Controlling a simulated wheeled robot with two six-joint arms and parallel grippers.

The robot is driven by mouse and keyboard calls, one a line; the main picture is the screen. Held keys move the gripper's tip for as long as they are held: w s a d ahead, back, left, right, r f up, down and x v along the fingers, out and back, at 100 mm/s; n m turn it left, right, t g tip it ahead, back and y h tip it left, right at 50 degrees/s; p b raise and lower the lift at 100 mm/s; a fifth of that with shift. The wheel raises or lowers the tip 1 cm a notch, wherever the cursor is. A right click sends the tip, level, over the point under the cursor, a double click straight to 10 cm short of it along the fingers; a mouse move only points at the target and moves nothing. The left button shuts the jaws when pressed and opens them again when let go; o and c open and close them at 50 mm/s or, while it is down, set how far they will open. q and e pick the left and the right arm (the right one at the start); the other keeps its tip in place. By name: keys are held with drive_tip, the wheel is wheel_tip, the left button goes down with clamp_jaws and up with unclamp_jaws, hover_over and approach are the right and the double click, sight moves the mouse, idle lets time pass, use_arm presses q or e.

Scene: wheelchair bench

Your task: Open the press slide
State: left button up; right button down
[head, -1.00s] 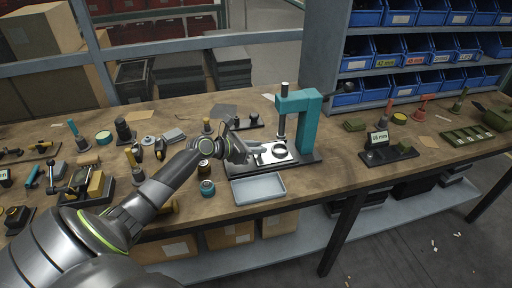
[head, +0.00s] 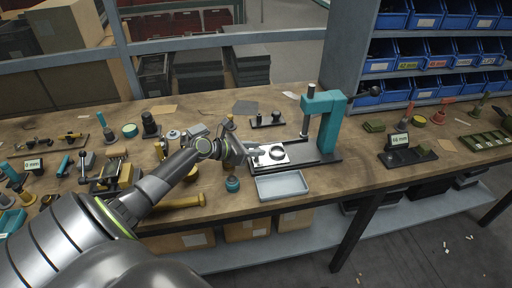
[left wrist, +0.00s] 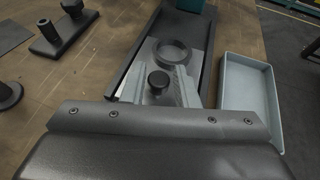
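The teal press (head: 328,125) stands on a dark base on the bench. Its light metal slide (head: 264,158), with a dark ring on it, sits on the base rails, out to the left of the press column. In the left wrist view, the slide (left wrist: 200,60) carries the ring and, nearer me, a round black knob (left wrist: 158,80). My left gripper (head: 254,153) is at the slide's left end, its fingers on either side of the knob, shut on it. The fingers hide part of the slide. My right gripper is not in view.
A grey tray (head: 282,186) lies in front of the press base. A small dark stand with pegs (head: 268,120) is behind it. A teal-topped can (head: 232,184) is close below my left gripper. A labelled dark fixture (head: 407,155) stands to the right, with bare bench between.

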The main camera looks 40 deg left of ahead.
use_arm(q)
drive_tip(key=shift+o, duration=1.4)
drive_tip(key=shift+w+d, duration=0.15)
drive_tip(key=shift+s+a+r, duration=0.15)
drive_tip(key=shift+s+a, duration=0.15)
drive_tip(key=shift+s, duration=0.1)
drive_tip(key=p+v, duration=0.1)
drive_tip(key=v, duration=1.5)
drive_tip(key=shift+s+r+p, duration=0.25)
drive_tip(key=shift+p, duration=0.1)
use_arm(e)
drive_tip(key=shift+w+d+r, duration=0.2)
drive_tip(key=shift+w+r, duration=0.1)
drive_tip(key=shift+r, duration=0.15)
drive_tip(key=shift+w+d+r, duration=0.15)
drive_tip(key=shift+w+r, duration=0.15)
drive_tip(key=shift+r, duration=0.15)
use_arm(q)
drive_tip(key=shift+a, duration=0.15)
